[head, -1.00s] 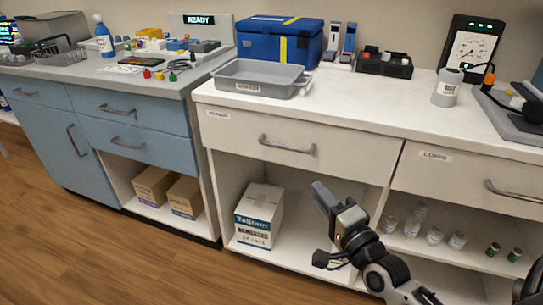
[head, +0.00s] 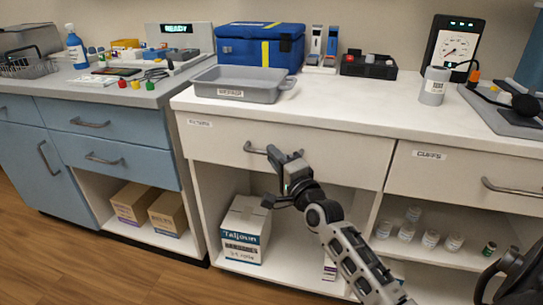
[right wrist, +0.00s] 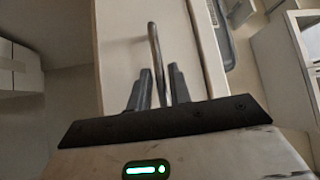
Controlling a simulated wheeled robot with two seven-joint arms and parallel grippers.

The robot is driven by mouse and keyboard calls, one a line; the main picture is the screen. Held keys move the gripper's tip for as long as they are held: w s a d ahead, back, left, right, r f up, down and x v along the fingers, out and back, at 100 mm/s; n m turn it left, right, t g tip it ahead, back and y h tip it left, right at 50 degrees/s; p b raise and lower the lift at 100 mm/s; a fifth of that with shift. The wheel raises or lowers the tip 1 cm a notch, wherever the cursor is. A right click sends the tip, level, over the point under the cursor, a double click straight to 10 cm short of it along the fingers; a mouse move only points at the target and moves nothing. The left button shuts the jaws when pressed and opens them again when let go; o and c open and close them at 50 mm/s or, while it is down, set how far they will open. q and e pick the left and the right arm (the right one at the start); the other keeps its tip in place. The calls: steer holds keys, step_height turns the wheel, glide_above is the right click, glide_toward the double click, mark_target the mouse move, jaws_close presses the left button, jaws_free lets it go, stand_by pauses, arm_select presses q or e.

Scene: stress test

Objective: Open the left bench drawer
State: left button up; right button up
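The left bench drawer (head: 225,143) is a wide white front under the white worktop, and it looks shut. Its grey bar handle (head: 256,150) runs across the middle of the front. My right gripper (head: 286,156) is at the right part of this handle. In the right wrist view the handle (right wrist: 153,45) passes between the two fingers of the right gripper (right wrist: 160,84). The fingers stand apart with gaps beside the bar, so the gripper looks open around it. The gripper hides the handle's right end in the head view.
A second white drawer (head: 450,178) labelled CUFFS is to the right. A grey tray (head: 236,92) stands on the worktop above the left drawer. A white box (head: 242,228) and several small jars (head: 430,238) are on the open shelf below. Blue cabinets (head: 110,125) adjoin on the left.

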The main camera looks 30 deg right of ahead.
steer(key=shift+w, duration=0.8)
steer(key=shift+w+r, duration=0.1)
steer(key=shift+w, duration=0.05)
arm_select(q)
steer(key=shift+f, duration=0.4)
arm_select(e)
steer(key=shift+c, duration=0.3)
